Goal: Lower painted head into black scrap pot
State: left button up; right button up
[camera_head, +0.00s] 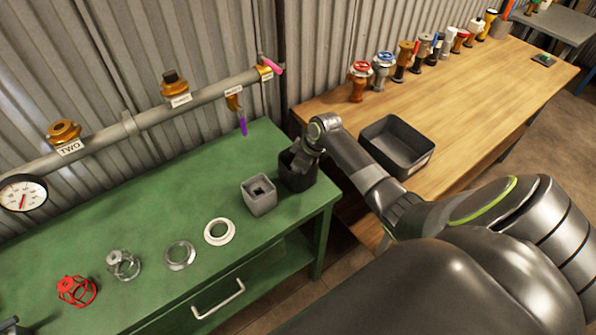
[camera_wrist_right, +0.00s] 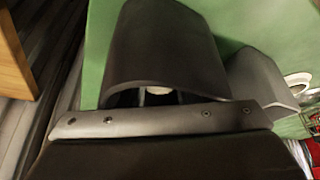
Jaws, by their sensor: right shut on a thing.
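The black scrap pot (camera_head: 297,180) stands on the green bench near its right end. My right gripper (camera_head: 303,160) reaches down at the pot's mouth from the right. In the right wrist view the pot (camera_wrist_right: 165,45) fills the middle, right up against the gripper, whose fingertips are out of sight. A small pale part (camera_wrist_right: 158,91) shows inside the pot's mouth, probably some of the painted head. The rest of the head is hidden by the gripper and the pot wall. My right gripper is shut on it. My left gripper is not seen.
A grey square pot (camera_head: 260,197) stands just left of the black pot. White and grey rings and a red cage lie further left. A pipe with valves (camera_head: 178,100) runs behind. A black tray (camera_head: 405,168) and a row of valves stand on the wooden table.

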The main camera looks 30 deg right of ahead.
jog(key=shift+f, duration=0.2)
jog(key=o, duration=1.2)
jog(key=shift+c, duration=0.2)
jog(key=shift+r, duration=0.1)
jog(key=b+v, duration=0.1)
jog(key=v, duration=1.6)
jog(key=shift+r, duration=0.2)
